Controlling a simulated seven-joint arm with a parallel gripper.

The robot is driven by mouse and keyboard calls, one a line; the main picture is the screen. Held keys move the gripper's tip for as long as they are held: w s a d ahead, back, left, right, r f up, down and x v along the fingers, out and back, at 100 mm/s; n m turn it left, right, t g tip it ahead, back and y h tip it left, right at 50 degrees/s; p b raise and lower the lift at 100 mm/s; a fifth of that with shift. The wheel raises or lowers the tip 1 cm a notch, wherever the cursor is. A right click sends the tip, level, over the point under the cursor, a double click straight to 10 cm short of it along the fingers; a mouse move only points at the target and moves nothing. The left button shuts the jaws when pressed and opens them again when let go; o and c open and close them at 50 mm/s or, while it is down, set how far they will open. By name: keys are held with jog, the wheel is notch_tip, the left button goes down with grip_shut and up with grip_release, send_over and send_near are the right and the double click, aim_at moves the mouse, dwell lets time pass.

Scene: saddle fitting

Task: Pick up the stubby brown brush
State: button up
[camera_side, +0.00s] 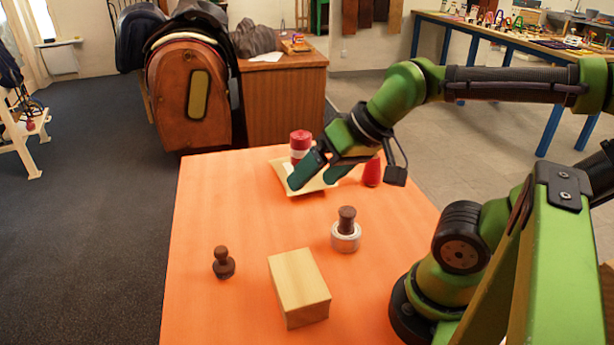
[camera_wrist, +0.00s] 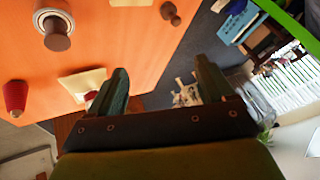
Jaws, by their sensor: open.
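A short dark brown piece with a round knob and a wider base (camera_side: 223,262) stands upright at the left front of the orange table; it also shows at the top of the wrist view (camera_wrist: 171,13). A brown cylinder (camera_side: 347,218) stands in a white ring (camera_side: 346,240) nearer the middle, and it is in the wrist view too (camera_wrist: 57,38). Either could be the brush; I cannot tell bristles on them. My gripper (camera_side: 318,172) is open above the far part of the table, away from both. In the wrist view its fingers (camera_wrist: 160,78) have nothing between them.
A cream tray (camera_side: 289,191) lies under my gripper, with a red-and-white object (camera_side: 300,142) beside the fingers. A red cone (camera_side: 372,172) stands to the right. A pale wooden block (camera_side: 299,287) lies at the front.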

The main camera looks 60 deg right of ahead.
jog(key=w+a+f+n+g, duration=0.1)
jog(key=w+a+f+g, duration=0.35)
jog(key=w, duration=0.45)
jog(key=m+g+h, duration=0.2)
jog(key=g, duration=0.1)
send_over(223, 261)
jog(key=w, duration=0.1)
notch_tip(223, 261, down, 3)
jog(key=shift+t, duration=0.25)
jog(key=f, duration=1.6)
jog(key=shift+d+f, duration=0.1)
jog(key=shift+d, duration=0.25)
jog(key=c, duration=1.1)
